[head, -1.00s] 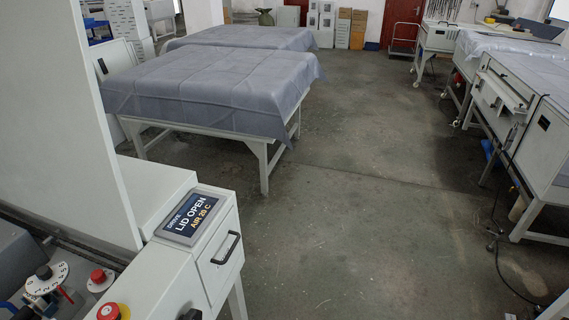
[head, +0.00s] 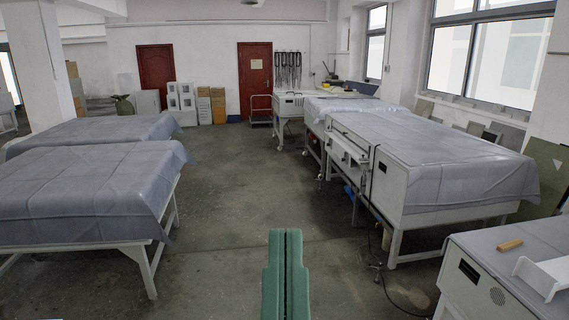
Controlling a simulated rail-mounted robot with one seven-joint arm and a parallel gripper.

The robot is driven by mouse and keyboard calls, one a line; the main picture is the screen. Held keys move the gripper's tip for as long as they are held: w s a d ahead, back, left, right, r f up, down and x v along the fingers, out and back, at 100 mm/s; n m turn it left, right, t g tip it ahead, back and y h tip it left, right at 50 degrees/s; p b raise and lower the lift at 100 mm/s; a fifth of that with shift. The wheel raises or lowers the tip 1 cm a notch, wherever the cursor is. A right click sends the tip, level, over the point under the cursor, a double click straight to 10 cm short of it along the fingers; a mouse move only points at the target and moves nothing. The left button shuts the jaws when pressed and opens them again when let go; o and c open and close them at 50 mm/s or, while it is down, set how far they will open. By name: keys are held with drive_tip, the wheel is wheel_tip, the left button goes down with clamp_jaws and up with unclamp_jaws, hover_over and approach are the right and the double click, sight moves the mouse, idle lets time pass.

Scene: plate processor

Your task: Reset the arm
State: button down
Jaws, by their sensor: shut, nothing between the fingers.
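My gripper (head: 286,240) shows in the head view at the bottom centre. Its two long green fingers point up in the picture and lie side by side, shut, with nothing between them. It is in front of the open floor and apart from the tables. The rest of my arm is out of view below the frame.
A cloth-covered table (head: 90,200) stands at left. A covered machine (head: 425,165) stands at right. A bench (head: 520,262) at the lower right bears a wooden-looking block (head: 509,245) and a white bracket (head: 545,278). The floor aisle (head: 240,180) between them is clear.

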wheel_tip(320, 180, up, 18)
drive_tip(key=p, duration=1.4)
drive_tip(key=shift+p, duration=0.3)
wheel_tip(320, 180, down, 36)
drive_tip(key=b, duration=3.6)
drive_tip(key=shift+d+f, duration=0.15)
